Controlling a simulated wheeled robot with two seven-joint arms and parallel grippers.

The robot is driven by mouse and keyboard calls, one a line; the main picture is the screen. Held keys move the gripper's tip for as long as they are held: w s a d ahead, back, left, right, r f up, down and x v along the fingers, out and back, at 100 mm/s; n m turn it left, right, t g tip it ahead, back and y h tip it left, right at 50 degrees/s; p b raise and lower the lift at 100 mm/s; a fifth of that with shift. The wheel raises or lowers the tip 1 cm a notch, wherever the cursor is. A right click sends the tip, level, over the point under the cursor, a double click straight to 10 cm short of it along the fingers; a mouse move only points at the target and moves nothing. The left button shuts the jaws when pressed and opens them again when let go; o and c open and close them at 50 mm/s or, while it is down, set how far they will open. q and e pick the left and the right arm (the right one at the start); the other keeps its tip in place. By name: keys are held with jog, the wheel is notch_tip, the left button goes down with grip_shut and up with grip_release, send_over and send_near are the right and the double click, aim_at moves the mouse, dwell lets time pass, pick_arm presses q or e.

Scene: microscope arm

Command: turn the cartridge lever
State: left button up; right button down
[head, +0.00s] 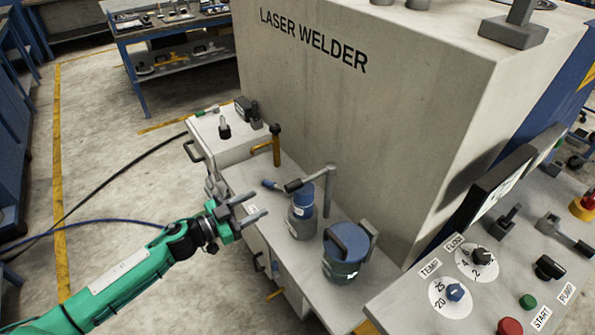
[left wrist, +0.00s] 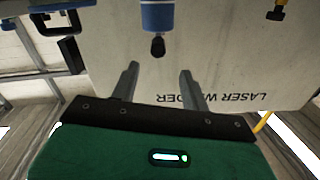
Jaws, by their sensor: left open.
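A grey bottle-like cylinder with a blue top (head: 303,208) stands on the welder's side shelf. A lever with a dark grip (head: 305,181) crosses above it, beside an upright grey post. A small blue-ended handle (head: 271,185) points left from it. I cannot tell for certain which of these is the cartridge lever. My left gripper (head: 259,204) is open and empty, its fingers pointing right, just left of the cylinder and apart from it. In the left wrist view, a blue cylinder with a black knob (left wrist: 157,46) shows beyond and between the open fingers (left wrist: 157,88).
A wider blue-lidded canister (head: 345,243) with a dark handle stands at the right on the shelf (head: 347,312). An orange-brown valve handle (head: 276,145) stands behind. The tall laser welder body (head: 360,110) blocks the back; a control panel (head: 400,303) is at right. Open floor lies left.

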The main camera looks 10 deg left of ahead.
aim_at(297, 183)
pick_arm(q)
jog(key=p+x, duration=0.3)
jog(key=x, duration=1)
jog(key=shift+s+r, duration=0.15)
jog(key=shift+w+d, duration=0.35)
jog(key=shift+d, duration=0.05)
pick_arm(e)
jog(key=r, duration=0.3)
jog(key=shift+s, duration=0.35)
pick_arm(q)
grip_shut()
pick_arm(e)
jog(key=shift+d, duration=0.4)
